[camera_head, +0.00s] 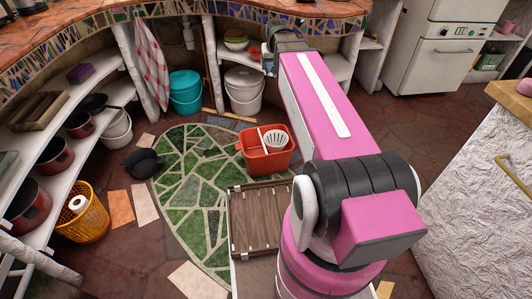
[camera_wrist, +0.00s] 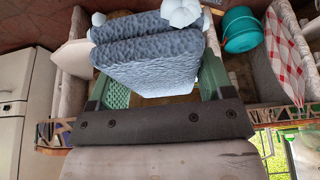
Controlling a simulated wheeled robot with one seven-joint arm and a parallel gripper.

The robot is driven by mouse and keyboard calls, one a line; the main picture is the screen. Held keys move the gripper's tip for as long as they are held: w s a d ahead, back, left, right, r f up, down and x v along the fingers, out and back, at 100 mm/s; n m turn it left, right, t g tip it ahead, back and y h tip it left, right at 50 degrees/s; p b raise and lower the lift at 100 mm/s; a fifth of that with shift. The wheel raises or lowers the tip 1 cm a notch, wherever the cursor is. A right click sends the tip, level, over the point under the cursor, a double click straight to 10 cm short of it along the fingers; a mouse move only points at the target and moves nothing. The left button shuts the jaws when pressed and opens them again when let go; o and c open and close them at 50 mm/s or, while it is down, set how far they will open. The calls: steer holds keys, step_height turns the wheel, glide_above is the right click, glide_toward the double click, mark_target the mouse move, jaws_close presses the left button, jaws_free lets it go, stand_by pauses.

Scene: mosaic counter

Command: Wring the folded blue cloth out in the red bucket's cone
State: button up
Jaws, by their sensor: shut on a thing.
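The folded blue cloth (camera_wrist: 150,50) fills the upper middle of the wrist view, a thick grey-blue slab with a rough surface. My gripper (camera_wrist: 156,80) is shut on it, with a green finger at each side. The red bucket (camera_head: 262,160) stands upright on the floor in the middle of the head view. Its white slotted cone (camera_head: 275,139) sits in the right part of its top. In the head view my arm reaches away past the bucket towards the counter. The cloth cannot be made out there, and my fingers are hidden. The bucket does not show in the wrist view.
A teal bucket (camera_head: 185,92) and a white lidded bucket (camera_head: 243,90) stand under the counter (camera_head: 100,20). The green mosaic floor (camera_head: 190,185) left of the red bucket is mostly clear.

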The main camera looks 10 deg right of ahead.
stand_by(0.4)
steer(key=d+x, duration=0.2)
steer(key=x, duration=1.4)
steer(key=d+x, duration=0.2)
steer(key=x, duration=1.5)
step_height(320, 180, down, 22)
steer(key=d, duration=0.1)
steer(key=shift+w+d, duration=0.25)
steer(key=shift+w, duration=0.15)
steer(key=shift+r, duration=0.1)
steer(key=shift+c, duration=0.4)
steer(key=shift+c, duration=0.6)
